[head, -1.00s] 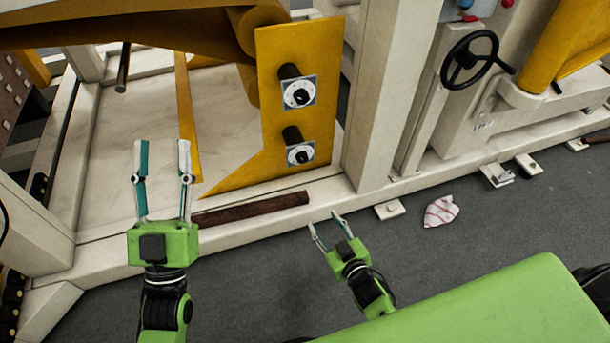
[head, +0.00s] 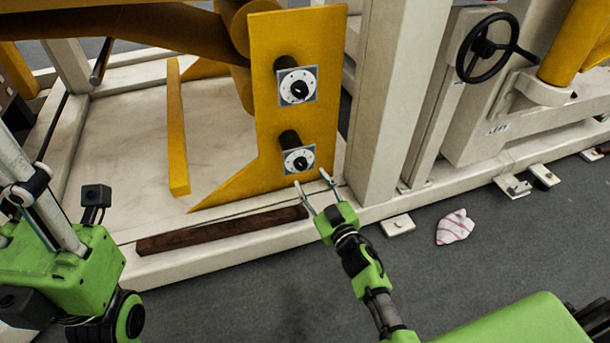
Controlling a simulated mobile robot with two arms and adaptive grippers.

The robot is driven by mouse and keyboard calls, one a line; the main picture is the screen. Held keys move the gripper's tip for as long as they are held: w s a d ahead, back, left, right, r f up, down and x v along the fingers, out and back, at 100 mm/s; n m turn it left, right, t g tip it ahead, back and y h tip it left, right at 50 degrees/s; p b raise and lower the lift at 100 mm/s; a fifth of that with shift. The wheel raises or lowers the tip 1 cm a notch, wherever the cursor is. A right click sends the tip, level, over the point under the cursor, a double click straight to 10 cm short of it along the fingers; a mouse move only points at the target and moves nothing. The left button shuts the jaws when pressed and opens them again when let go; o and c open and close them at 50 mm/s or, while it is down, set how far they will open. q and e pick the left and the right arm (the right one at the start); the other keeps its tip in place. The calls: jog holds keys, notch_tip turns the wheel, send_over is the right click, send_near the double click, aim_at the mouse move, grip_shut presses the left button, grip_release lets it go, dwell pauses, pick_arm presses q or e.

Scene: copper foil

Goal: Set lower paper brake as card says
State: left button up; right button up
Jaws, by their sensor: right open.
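The lower brake dial (head: 299,160) is a square white plate with a black pointer knob, set on the yellow side plate (head: 262,60) with a dark cylinder behind its top. A matching upper dial (head: 297,87) sits above it. The marks are too small to read. My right gripper (head: 310,177) is open and empty, its fingertips just below the lower dial in the picture; I cannot tell whether they touch the plate. My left gripper (head: 45,200) is large at the lower left, away from the dials, with its fingertips cut off by the frame. I see no readable card.
A dark brown bar (head: 220,229) lies along the cream machine frame below the yellow plate. A cream upright (head: 395,90) stands right of the dials. A black handwheel (head: 487,48) is at the upper right. A striped cloth (head: 455,227) lies on the open grey floor.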

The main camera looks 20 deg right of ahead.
aim_at(303, 167)
jog(key=w, duration=0.1)
jog(key=w+b, duration=0.1)
jog(key=w, duration=0.3)
jog(key=shift+w+a+b, duration=0.25)
jog(key=shift+a+b, duration=0.05)
jog(key=c, duration=1.1)
